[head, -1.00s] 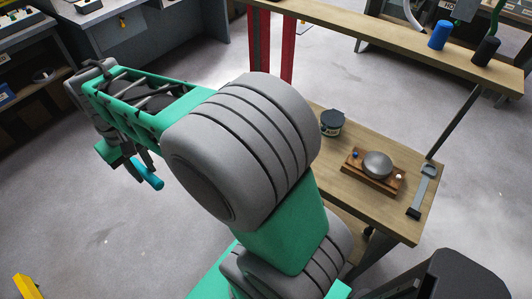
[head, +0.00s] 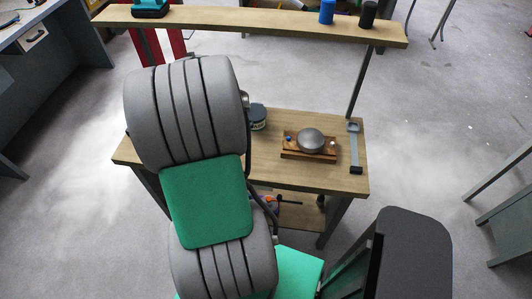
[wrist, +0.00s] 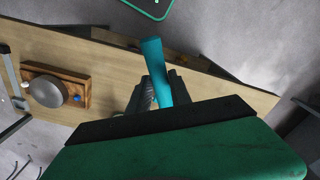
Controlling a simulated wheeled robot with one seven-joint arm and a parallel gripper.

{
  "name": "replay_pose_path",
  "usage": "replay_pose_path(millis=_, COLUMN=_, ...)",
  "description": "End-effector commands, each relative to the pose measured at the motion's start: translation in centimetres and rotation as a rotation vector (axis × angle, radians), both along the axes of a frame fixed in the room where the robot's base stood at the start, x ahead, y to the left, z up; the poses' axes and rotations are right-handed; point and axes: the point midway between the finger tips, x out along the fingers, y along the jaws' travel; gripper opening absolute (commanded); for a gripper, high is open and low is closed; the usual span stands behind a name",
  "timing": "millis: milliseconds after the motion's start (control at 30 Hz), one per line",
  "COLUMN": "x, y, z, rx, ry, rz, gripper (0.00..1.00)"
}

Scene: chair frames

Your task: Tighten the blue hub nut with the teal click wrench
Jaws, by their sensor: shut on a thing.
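A wooden block (head: 308,155) with a grey dome (head: 311,138) sits on the workbench. A small blue nut (head: 289,138) is at its left end and a white one (head: 333,143) at its right. In the wrist view the blue nut (wrist: 78,99) is at the block's near right end. My gripper (wrist: 160,90) is shut on the teal wrench (wrist: 155,68), whose teal shaft sticks up between the fingers. The wrench is apart from the block, to its right in the wrist view. In the head view my arm hides the gripper and wrench.
A grey tool (head: 355,148) lies on the workbench (head: 265,175) right of the block. A dark round tin (head: 257,117) stands at the block's left. A raised shelf (head: 245,23) above holds a blue cylinder (head: 327,11) and a black cylinder (head: 368,14).

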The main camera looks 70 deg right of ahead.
Motion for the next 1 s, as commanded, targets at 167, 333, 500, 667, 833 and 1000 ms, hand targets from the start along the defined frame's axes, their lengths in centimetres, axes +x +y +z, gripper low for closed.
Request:
replay_pose_path(millis=167, x=-10.6, y=-5.0, z=-2.0, rx=0.001, ry=0.003, rz=-0.280, gripper=0.00)
replay_pose_path(millis=333, x=-17.9, y=-6.3, z=-3.5, rx=-0.003, ry=0.004, rz=-0.455, gripper=0.00)
replay_pose_path(millis=500, x=-20.4, y=-6.4, z=-4.1, rx=-0.004, ry=0.004, rz=-0.513, gripper=0.00)
replay_pose_path(millis=667, x=-20.4, y=-6.4, z=-4.2, rx=-0.004, ry=0.004, rz=-0.514, gripper=0.00)
replay_pose_path(millis=833, x=-20.4, y=-6.3, z=-4.1, rx=-0.007, ry=0.002, rz=-0.514, gripper=0.00)
replay_pose_path(millis=1000, x=-20.5, y=-5.9, z=-5.4, rx=-0.011, ry=-0.001, rz=-0.513, gripper=0.00)
